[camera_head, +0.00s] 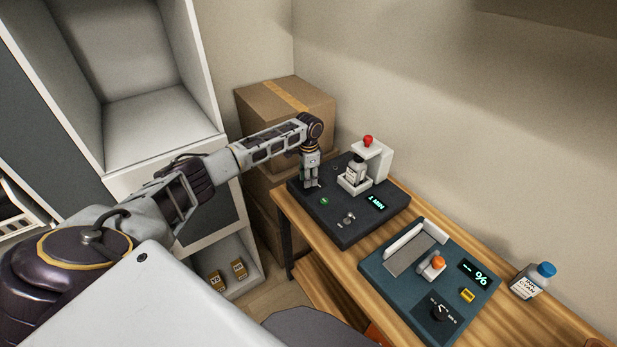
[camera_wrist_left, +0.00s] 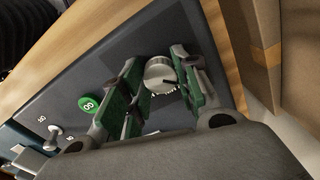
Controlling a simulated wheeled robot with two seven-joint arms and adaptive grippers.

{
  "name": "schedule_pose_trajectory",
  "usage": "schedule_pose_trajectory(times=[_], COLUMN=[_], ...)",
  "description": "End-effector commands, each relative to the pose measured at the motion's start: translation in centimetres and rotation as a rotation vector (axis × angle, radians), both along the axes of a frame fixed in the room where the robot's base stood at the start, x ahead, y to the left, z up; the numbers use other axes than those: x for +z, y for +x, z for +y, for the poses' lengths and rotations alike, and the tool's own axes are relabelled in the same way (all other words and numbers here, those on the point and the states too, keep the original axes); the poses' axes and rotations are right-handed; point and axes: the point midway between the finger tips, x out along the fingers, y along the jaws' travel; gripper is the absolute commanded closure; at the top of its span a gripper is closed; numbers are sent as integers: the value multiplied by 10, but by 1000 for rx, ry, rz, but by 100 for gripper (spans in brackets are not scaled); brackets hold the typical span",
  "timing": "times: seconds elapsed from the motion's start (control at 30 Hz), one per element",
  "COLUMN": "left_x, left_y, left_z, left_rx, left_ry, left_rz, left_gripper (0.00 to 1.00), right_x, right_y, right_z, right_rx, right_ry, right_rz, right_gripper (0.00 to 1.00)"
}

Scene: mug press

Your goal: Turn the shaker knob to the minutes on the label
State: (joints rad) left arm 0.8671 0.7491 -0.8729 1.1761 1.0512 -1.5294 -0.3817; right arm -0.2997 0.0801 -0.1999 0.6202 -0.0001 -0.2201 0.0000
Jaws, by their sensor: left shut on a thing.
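The dark shaker base (camera_head: 340,233) stands at the back left of the wooden bench. Its lit green display (camera_head: 376,203) reads 1 MIN. My left gripper (camera_head: 311,184) points down at the base's left end. The fingers hide part of the dial marks. A small white-labelled bottle (camera_head: 355,169) stands in the shaker's white holder; its label is too small to read. My right gripper is not in view.
A green button (camera_head: 324,201) and a small switch (camera_head: 348,218) are on the shaker base. A blue-grey device (camera_head: 388,286) with a % display is to the right, then a blue-capped bottle (camera_head: 531,282). Cardboard boxes (camera_head: 286,105) stand behind my left arm.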

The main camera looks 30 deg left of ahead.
Motion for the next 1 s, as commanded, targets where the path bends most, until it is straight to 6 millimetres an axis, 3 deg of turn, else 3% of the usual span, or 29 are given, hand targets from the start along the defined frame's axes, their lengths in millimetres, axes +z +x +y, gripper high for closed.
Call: schedule_pose_trajectory(times=[0.5, 1.0], left_x=[2, 1], left_y=[0, 0], left_z=[-1, 0], left_rx=[-288, -637], left_ry=[-2, -1], left_rz=[1, 1], left_gripper=[93, 93], right_x=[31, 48], right_y=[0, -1], right_z=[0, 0], right_rx=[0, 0], right_ry=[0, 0], right_rz=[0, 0], right_gripper=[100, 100])
